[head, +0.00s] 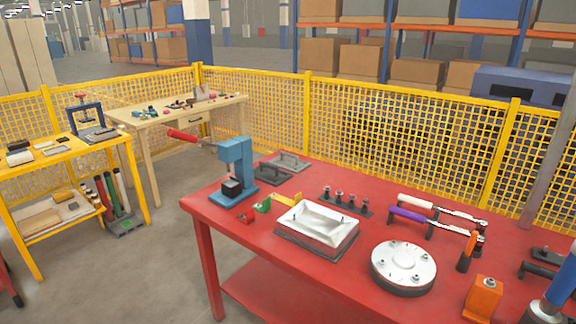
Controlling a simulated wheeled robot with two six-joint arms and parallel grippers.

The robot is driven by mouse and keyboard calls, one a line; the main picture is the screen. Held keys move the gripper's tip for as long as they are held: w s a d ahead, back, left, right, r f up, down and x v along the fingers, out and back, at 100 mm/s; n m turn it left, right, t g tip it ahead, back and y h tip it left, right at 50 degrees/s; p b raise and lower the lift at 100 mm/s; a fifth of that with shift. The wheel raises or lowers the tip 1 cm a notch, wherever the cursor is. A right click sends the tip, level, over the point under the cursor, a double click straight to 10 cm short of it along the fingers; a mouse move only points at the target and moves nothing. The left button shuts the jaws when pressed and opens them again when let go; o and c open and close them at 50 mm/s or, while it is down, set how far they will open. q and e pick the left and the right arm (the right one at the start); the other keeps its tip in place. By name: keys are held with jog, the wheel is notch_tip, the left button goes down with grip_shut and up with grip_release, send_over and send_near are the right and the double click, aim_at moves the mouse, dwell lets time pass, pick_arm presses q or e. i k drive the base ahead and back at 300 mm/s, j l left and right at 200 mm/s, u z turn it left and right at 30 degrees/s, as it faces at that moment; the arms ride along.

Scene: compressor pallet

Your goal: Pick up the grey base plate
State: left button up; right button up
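Several flat grey pieces lie on the red table, and I cannot tell for certain which is the base plate. A light grey plate (289,161) with small raised parts lies at the back, right of the blue press. A darker grey plate (272,176) with a raised part lies just in front of it. A dark grey slab (318,249) lies under a white rectangular tray (318,225) nearer the front.
The red table (262,258) also carries a blue press (235,165), a round silver flange (403,263), white- and purple-handled wrenches, an orange block (482,297) and small dark fittings. A yellow mesh fence (400,140) stands behind. Other workbenches stand left across open floor.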

aim_at(286, 161)
jog(key=i+j+u, duration=0.25)
jog(key=i+u, duration=0.25)
jog(key=i+j+u, duration=0.4)
jog(key=i, duration=0.25)
jog(key=i+u, duration=0.4)
jog(key=i, duration=0.3)
jog(key=i+l+u, duration=0.2)
jog(key=i+u, duration=0.2)
jog(key=i, duration=0.25)
jog(key=i+z, duration=0.3)
jog(key=i, duration=0.2)
jog(key=i+z, duration=0.3)
jog(key=i, duration=0.15)
jog(key=i+j+z, duration=0.15)
jog(key=i+z, duration=0.2)
jog(key=i, duration=0.15)
jog(key=i+j+z, duration=0.3)
jog(key=i, duration=0.15)
jog(key=i+l+z, duration=0.3)
jog(key=z, duration=0.15)
jog(key=i+l+z, duration=0.1)
jog(key=i+z, duration=0.75)
jog(key=i+j+z, duration=0.2)
jog(key=i+z, duration=0.25)
jog(key=i, duration=0.05)
